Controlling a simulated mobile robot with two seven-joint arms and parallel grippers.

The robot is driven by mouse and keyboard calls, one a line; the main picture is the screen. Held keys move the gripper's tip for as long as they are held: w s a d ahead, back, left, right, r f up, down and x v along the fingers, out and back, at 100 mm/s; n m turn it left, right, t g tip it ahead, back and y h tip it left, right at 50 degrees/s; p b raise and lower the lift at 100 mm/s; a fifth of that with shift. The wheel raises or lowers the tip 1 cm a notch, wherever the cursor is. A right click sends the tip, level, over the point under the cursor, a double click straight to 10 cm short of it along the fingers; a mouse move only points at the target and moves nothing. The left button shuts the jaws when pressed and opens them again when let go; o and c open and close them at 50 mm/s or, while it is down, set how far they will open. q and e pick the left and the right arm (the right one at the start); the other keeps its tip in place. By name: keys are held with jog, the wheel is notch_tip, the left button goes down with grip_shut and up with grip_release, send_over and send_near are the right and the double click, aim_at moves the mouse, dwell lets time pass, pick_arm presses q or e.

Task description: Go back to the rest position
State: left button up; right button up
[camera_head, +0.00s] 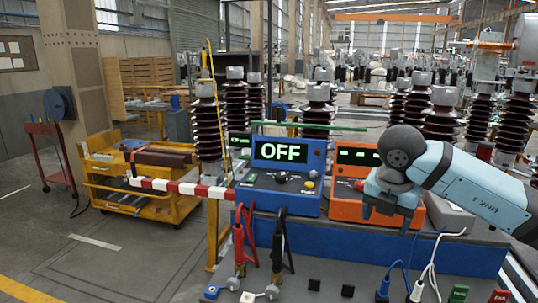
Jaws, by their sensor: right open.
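My right arm comes in from the right edge, and its right gripper (387,214) hangs with its fingers pointing down in front of the orange device (342,195). The fingers are apart, with nothing seen between them. The gripper and wrist hide part of the orange device and its dark screen. Whether the gripper touches the device cannot be told. My left arm and left gripper are not in this view.
A blue device (262,203) showing "OFF" stands left of the orange one on the bench (330,272). Red clamps (239,245) and black clamps (278,245) stand at the bench's front left. A red-white barrier (180,187) and yellow cart (125,190) are left. Tall brown insulators stand behind.

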jog(key=s+a+f+n+g+y, duration=0.1)
jog(key=a+f+n+g+y, duration=0.15)
jog(key=a+f, duration=0.35)
jog(key=s+a+f+g+y, duration=0.25)
jog(key=s+a+y, duration=0.85)
jog(key=a+y, duration=0.65)
jog(key=w+d+f+m+t+h, duration=0.2)
jog(key=d+f+m+t+h, duration=0.75)
jog(key=m+t, duration=1.15)
jog(key=s+d+f+m+g+h, duration=0.4)
jog(key=s+f, duration=0.4)
jog(key=f, duration=0.4)
jog(key=s+d+f+m+g+h, duration=0.2)
jog(key=s+d+f+m+g, duration=0.4)
jog(key=f, duration=0.6)
pick_arm(q)
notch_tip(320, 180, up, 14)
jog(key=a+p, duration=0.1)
jog(key=p, duration=1.5)
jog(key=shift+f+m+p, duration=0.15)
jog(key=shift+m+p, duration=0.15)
pick_arm(e)
notch_tip(320, 180, up, 14)
jog(key=s+n+t, duration=0.2)
jog(key=n, duration=0.1)
jog(key=shift+s, duration=0.15)
